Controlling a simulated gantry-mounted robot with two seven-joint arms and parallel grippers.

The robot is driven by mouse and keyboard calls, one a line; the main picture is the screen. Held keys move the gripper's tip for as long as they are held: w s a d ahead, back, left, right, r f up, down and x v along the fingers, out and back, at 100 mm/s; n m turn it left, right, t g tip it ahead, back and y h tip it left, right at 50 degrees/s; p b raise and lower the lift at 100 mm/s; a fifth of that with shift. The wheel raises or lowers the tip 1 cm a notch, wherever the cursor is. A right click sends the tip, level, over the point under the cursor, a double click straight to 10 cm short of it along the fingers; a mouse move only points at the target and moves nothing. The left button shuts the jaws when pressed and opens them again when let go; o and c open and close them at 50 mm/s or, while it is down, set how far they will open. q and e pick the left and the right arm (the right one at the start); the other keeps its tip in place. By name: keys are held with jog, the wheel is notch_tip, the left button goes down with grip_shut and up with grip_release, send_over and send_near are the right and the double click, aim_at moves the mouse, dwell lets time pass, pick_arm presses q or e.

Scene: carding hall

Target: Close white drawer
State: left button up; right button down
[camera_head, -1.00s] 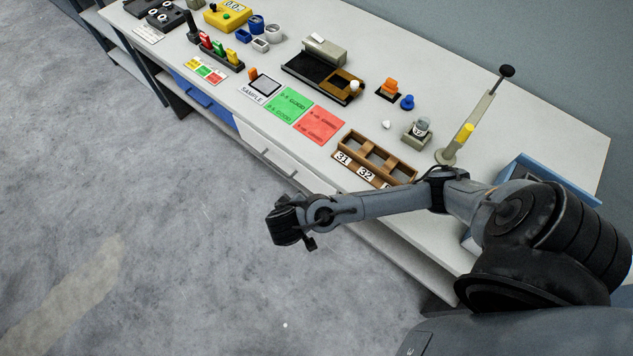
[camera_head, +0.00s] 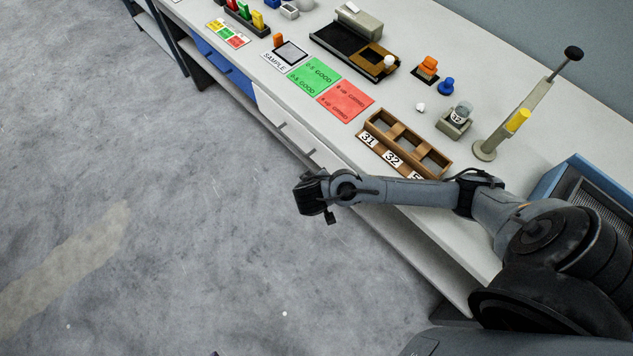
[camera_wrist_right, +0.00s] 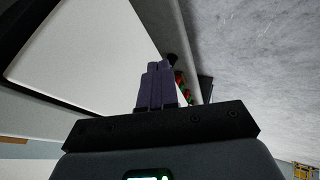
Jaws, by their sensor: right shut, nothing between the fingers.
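The white drawer (camera_head: 287,127) is set in the front of the bench, right of the blue drawer (camera_head: 222,68), and has a dark bar handle (camera_head: 298,138). It seems to stand a little out from the bench front; how far is hard to tell. My right gripper (camera_head: 329,217) hangs in front of the bench, lower in the picture than the white drawer's handle, with no contact visible. In the right wrist view its purple fingers (camera_wrist_right: 155,85) are shut and empty, beside a large pale panel (camera_wrist_right: 90,45) that I cannot identify for sure.
The bench top (camera_head: 430,75) holds a wooden numbered rack (camera_head: 405,145), green (camera_head: 315,76) and red (camera_head: 345,100) cards, a dark tray device (camera_head: 350,48) and an upright post (camera_head: 515,105). An open lower shelf (camera_head: 420,232) runs below. The grey floor (camera_head: 130,130) is clear.

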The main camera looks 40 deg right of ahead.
aim_at(333, 167)
jog(key=shift+w+d+f, duration=0.1)
jog(key=shift+d+f, duration=0.05)
jog(key=shift+d, duration=0.6)
jog(key=shift+w+d+f, duration=0.1)
jog(key=shift+d+f, duration=0.1)
jog(key=shift+d, duration=0.6)
jog(key=shift+d+f, duration=0.15)
jog(key=shift+d, duration=0.6)
jog(key=shift+d+r+p, duration=0.1)
jog(key=shift+d+p, duration=0.45)
jog(key=shift+d, duration=0.4)
jog(key=shift+a, duration=0.1)
jog(key=shift+f, duration=0.2)
